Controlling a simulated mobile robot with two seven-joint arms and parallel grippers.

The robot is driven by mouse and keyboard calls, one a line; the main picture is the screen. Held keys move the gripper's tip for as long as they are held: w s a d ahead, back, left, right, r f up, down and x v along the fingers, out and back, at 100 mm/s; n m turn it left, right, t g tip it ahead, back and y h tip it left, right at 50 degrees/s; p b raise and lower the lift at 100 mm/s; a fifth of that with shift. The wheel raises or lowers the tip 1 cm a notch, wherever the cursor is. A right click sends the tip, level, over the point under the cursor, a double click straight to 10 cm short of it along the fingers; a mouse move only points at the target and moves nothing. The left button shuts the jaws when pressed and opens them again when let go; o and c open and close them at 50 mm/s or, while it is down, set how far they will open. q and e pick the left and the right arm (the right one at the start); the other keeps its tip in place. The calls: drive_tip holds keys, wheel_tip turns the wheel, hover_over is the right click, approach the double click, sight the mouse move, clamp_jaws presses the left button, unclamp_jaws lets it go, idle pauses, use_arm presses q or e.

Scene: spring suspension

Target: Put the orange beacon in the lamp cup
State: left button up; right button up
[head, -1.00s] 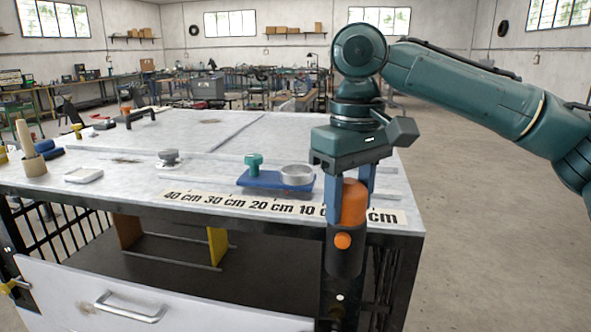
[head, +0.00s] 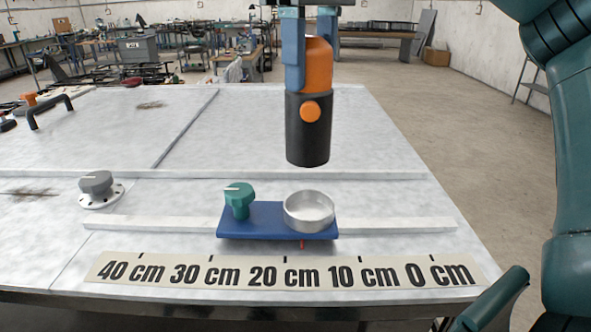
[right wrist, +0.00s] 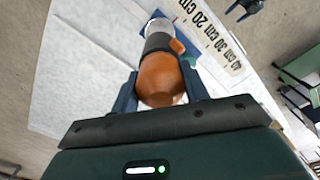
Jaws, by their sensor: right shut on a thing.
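The orange beacon (head: 318,65) has an orange top, a black lower body and a round orange button. My right gripper (head: 308,60) is shut on its orange top and holds it upright in the air. The lamp cup (head: 309,211) is a shallow silver round cup on the right end of a blue base (head: 265,221). In the head view the beacon's lower end appears above the cup, apart from it. In the right wrist view the beacon (right wrist: 160,78) sits between the fingers, with the silver cup (right wrist: 158,25) partly hidden beyond its far end. My left gripper is not in view.
A green knob (head: 239,200) stands on the blue base left of the cup. A ruler strip (head: 285,273) lies along the front. A grey knob (head: 98,187) is at the left, and a black handle (head: 50,111) is farther back. Low white rails cross the table.

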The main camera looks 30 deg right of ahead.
sight(314, 38)
drive_tip(key=f, duration=0.4)
drive_tip(key=shift+s+d+f, duration=0.1)
drive_tip(key=shift+s+f, duration=0.05)
drive_tip(key=shift+s, duration=0.1)
drive_tip(key=shift+w+f, duration=0.1)
drive_tip(key=shift+f, duration=2.35)
drive_tip(key=o, duration=1.3)
drive_tip(key=shift+o, duration=0.2)
wheel_tip(314, 38, up, 12)
drive_tip(key=shift+r, duration=0.1)
